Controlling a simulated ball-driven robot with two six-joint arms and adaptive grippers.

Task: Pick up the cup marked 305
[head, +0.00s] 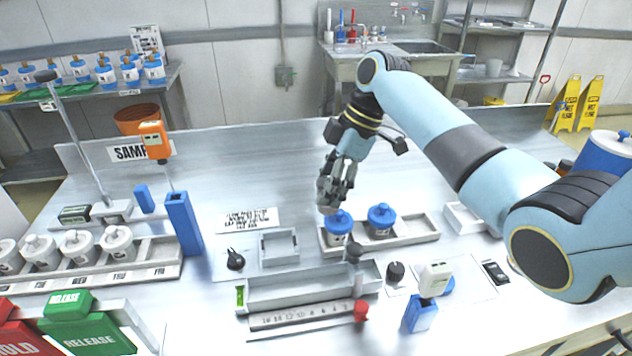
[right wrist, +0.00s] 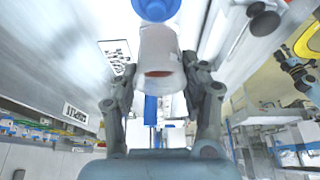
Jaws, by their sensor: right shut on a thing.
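My right gripper (head: 328,188) hangs over the left end of a light tray (head: 412,236), pointing down. In the right wrist view my gripper (right wrist: 158,72) is shut on a white, cup-like cylinder (right wrist: 160,48). A round blue lid (right wrist: 155,8) shows past it; I cannot tell whether the two are joined. Just under the gripper a blue-lidded cup (head: 338,228) stands in the tray, with a second blue-lidded cup (head: 381,220) to its right. Several white-lidded cups (head: 77,245) stand in a left rack. I cannot read 305 on any cup. My left gripper is out of view.
A blue upright block (head: 184,224) stands beside the left rack. An empty grey tray (head: 312,285) and a small square tray (head: 278,248) lie in front. A white-and-blue device (head: 428,298) stands front right. The table behind the gripper is clear.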

